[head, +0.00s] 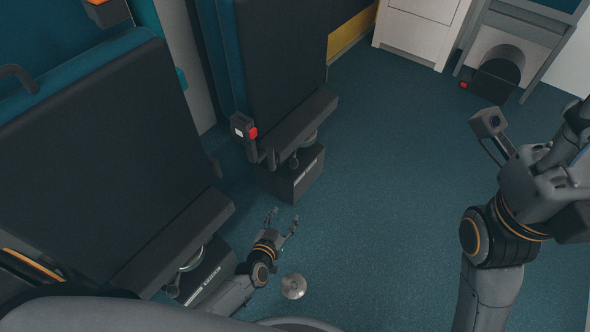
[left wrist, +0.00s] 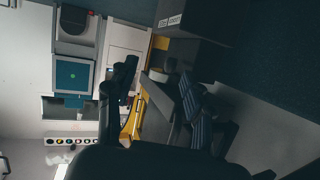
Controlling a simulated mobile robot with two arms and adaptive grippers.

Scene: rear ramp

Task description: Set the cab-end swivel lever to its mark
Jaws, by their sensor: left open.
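The cab-end seat (head: 285,60) is dark with a teal back edge and stands on a black box base (head: 295,175) with a pale label. A small lever (head: 293,160) shows under its cushion at the pedestal; its mark is too small to make out. My left gripper (head: 283,222) is open and empty, low over the floor in front of that base and apart from it. In the left wrist view its fingers (left wrist: 158,88) are spread, with the labelled base beyond them. My right arm is at the right; its fingers (head: 574,125) are not clear.
A nearer dark seat (head: 110,150) stands at the left on its own labelled base (head: 208,275). A round metal disc (head: 293,286) is on the floor beside my left forearm. White cabinets (head: 420,28) stand at the back. The blue floor in the middle is clear.

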